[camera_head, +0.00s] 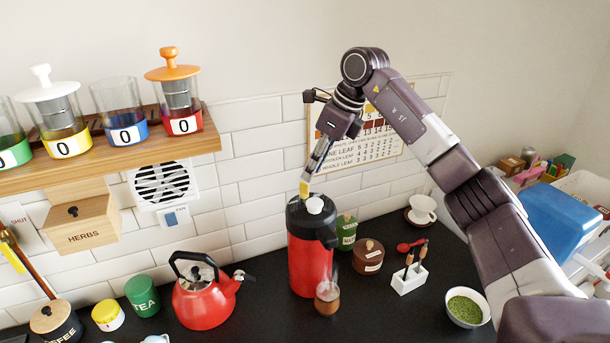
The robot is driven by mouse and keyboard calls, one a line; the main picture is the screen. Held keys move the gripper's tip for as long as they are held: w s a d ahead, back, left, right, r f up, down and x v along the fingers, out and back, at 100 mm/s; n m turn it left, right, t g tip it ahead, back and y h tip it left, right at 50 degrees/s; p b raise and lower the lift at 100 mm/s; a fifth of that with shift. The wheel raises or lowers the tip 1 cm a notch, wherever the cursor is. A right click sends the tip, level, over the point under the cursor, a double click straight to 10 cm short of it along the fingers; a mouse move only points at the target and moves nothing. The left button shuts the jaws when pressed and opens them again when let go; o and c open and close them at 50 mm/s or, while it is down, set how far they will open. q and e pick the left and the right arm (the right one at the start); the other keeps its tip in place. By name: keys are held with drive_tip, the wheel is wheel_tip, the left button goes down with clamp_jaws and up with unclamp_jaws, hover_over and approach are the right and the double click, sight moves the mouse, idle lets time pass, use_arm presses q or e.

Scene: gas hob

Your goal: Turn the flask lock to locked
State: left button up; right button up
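The flask (310,262) is a red cylinder with a black top and handle, standing upright on the dark counter. A white round knob (315,204) sits on its lid. I cannot make out which way the lock is set. My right gripper (305,187) points down just above and left of the knob, with a yellow-tipped finger near the lid. I cannot tell whether it touches. Its fingers overlap from this side, so their opening is unclear. My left gripper is not in view.
A small brown glass (327,299) stands in front of the flask, a red kettle (205,297) to its left. A green tin (345,232), a brown pot (368,258) and a white tool holder (409,280) are at right. A wooden shelf (150,142) with canisters hangs upper left.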

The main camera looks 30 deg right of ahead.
sight(307, 184)
drive_tip(key=x, duration=0.3)
drive_tip(key=shift+w+a+f+p, duration=0.1)
drive_tip(key=shift+w+f+p, duration=0.05)
drive_tip(key=shift+f+p, duration=0.25)
drive_tip(key=shift+w+a+f, duration=0.1)
drive_tip(key=shift+w+f, duration=0.1)
drive_tip(key=shift+f, duration=0.15)
drive_tip(key=c, duration=0.6)
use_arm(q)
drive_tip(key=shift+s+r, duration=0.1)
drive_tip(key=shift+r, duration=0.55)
use_arm(e)
clamp_jaws()
